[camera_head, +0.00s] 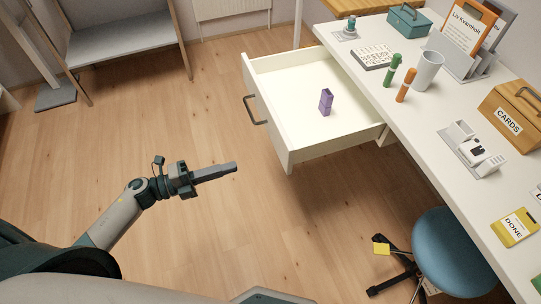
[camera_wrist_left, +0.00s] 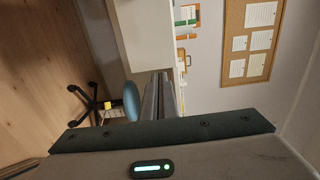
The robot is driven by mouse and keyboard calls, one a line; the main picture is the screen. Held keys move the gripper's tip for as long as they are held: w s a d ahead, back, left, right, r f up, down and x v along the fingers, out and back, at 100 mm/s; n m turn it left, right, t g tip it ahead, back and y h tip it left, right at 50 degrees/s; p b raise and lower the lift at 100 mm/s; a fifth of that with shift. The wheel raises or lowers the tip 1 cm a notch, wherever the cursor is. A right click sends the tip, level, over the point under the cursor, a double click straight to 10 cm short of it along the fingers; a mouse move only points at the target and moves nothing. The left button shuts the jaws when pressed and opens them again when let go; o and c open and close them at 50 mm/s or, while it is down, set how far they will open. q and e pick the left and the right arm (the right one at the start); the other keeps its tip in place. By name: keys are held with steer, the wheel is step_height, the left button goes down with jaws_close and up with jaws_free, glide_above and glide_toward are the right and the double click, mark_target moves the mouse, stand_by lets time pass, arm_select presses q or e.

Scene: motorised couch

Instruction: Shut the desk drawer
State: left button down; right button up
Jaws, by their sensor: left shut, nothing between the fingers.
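The white desk drawer (camera_head: 323,146) is pulled well out from the desk (camera_head: 448,185). Its front panel with a dark handle (camera_head: 255,109) faces left in the head view. My right gripper is not in view.
A blue stool (camera_head: 450,250) stands by the desk at lower right. Green and orange markers (camera_head: 392,70), a white cup (camera_head: 428,70) and a wooden card box (camera_head: 515,115) stand on the desk. Wooden floor (camera_head: 180,120) left of the drawer is clear.

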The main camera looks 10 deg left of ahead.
arm_select(q)
steer(key=p, duration=0.3)
glide_toward(284, 152)
steer(key=x, duration=0.5)
steer(key=shift+d+r, duration=0.1)
steer(key=shift+r, duration=0.1)
steer(key=shift+w+d+f, duration=0.1)
steer(key=shift+w+d, duration=0.3)
steer(key=shift+d, duration=0.15)
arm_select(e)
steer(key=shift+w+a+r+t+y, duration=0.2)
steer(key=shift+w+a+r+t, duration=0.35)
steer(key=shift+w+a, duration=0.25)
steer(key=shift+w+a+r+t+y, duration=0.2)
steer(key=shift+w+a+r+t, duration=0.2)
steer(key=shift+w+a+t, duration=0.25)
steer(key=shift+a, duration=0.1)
arm_select(q)
steer(key=shift+d, duration=0.1)
